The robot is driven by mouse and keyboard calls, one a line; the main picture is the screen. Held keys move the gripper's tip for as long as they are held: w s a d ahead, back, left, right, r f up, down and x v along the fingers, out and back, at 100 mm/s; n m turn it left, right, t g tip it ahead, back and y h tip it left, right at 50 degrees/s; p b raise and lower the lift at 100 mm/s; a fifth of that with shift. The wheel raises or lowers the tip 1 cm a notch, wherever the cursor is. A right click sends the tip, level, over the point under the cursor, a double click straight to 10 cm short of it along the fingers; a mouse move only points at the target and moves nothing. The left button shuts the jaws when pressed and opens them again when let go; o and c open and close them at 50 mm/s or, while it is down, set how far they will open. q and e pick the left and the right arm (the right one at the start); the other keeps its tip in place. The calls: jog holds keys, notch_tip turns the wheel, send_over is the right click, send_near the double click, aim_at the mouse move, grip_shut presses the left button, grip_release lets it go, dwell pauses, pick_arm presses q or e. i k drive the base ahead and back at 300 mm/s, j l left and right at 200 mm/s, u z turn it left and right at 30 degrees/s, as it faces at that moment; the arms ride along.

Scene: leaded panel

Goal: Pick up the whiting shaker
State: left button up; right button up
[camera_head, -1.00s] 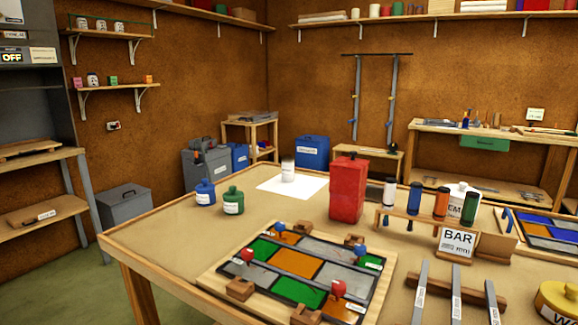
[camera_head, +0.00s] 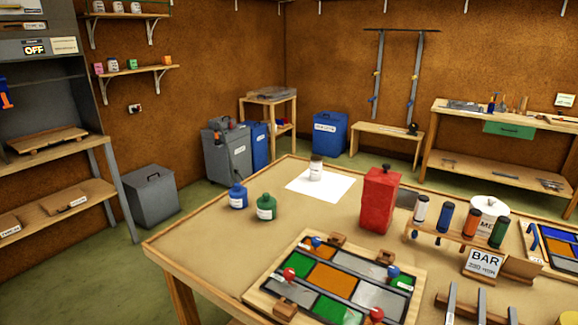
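A small white shaker-like jar (camera_head: 316,168) stands upright on a white sheet (camera_head: 335,188) at the back of the workbench (camera_head: 215,240); it fits the whiting shaker, but its label is too small to read. A blue bottle (camera_head: 238,197) and a green bottle (camera_head: 266,207) stand to its left and nearer. Neither of my grippers shows in the head view, and nothing is touching the jar.
A red canister (camera_head: 379,200) stands right of the sheet. The leaded panel (camera_head: 335,278) with coloured panes lies in front. A rack of coloured tubes (camera_head: 457,238) is at right. The bench's left part is bare.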

aim_at(315, 161)
jog(key=i+j+u, duration=0.3)
jog(key=j+u, duration=0.15)
jog(key=i+j+u, duration=0.9)
jog(key=i+j, duration=0.15)
jog(key=i, duration=0.55)
jog(key=i+j+u, duration=0.15)
jog(key=i, duration=0.55)
jog(key=i+l+z, duration=0.15)
jog(key=i+z, duration=0.4)
jog(key=z, duration=0.3)
jog(key=i+z, duration=0.4)
jog(key=i+j+z, duration=0.1)
jog(key=z, duration=0.35)
jog(key=i+l+z, duration=0.1)
jog(key=i+z, duration=0.55)
jog(key=z, duration=0.2)
jog(key=i+j+z, duration=0.1)
jog(key=i+z, duration=0.35)
jog(key=i+j+z, duration=0.2)
jog(key=z, duration=0.2)
jog(key=i+j+z, duration=0.15)
jog(key=z, duration=0.3)
jog(key=i+j+z, duration=0.25)
jog(key=z, duration=0.2)
jog(key=i+j+z, duration=0.2)
jog(key=z, duration=0.2)
jog(key=i+j+z, duration=0.1)
jog(key=j+z, duration=0.35)
jog(key=l, duration=0.1)
